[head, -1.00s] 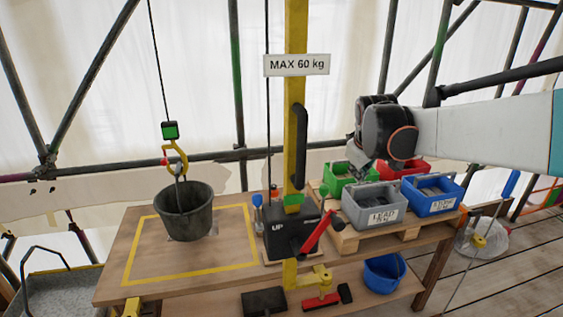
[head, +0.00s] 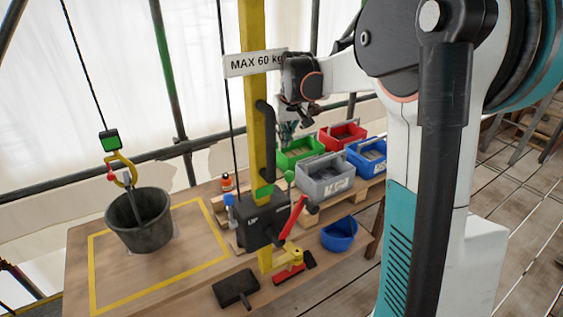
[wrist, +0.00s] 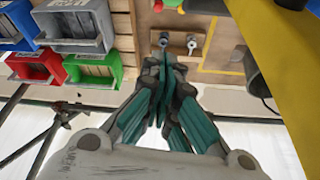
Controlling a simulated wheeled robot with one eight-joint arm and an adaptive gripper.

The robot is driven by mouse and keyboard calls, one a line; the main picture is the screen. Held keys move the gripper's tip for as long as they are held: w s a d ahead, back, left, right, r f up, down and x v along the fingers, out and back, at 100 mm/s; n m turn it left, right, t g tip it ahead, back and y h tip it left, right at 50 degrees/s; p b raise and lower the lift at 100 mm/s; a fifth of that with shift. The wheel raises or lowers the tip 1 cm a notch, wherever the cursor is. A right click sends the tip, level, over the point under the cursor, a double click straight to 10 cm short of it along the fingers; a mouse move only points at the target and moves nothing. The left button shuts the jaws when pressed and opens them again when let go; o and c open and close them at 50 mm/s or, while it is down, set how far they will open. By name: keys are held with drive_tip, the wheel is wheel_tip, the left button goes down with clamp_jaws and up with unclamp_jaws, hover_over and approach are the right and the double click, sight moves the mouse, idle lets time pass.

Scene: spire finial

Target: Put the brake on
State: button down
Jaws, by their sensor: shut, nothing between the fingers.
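The winch box (head: 262,222), marked UP, is on the yellow post (head: 252,120) at the table edge. A red lever (head: 293,215) slants up to the right from the box, with a dark knob at its side. A green-knobbed lever (head: 290,177) stands behind it. I cannot tell from the labels which part is the brake. My gripper (head: 287,133) hangs right of the post, above and behind the winch and close to the green bin. In the wrist view its teal fingers (wrist: 163,48) are together and empty. The winch levers are not clear there.
Green (head: 298,152), red (head: 343,135), grey (head: 325,178) and blue (head: 367,157) bins stand on a pallet. The MAX 60 kg sign (head: 255,63) is beside my wrist. A blue tub (head: 339,234) is below.

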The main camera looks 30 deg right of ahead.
wheel_tip(320, 180, down, 10)
drive_tip(key=shift+s+r, duration=0.25)
drive_tip(key=shift+s, duration=0.05)
idle(0.5)
drive_tip(key=shift+s+a, duration=0.1)
idle(0.3)
drive_tip(key=shift+s+r+t+b, duration=0.1)
drive_tip(key=shift+s+t+b, duration=0.5)
drive_tip(key=shift+s+t, duration=0.3)
drive_tip(key=s+f+t+b, duration=0.1)
drive_tip(key=s+t+b, duration=0.3)
drive_tip(key=s, duration=0.4)
drive_tip(key=shift+s+d+f+b, duration=0.2)
drive_tip(key=shift+s+f+b, duration=0.1)
drive_tip(key=shift+s+b, duration=0.15)
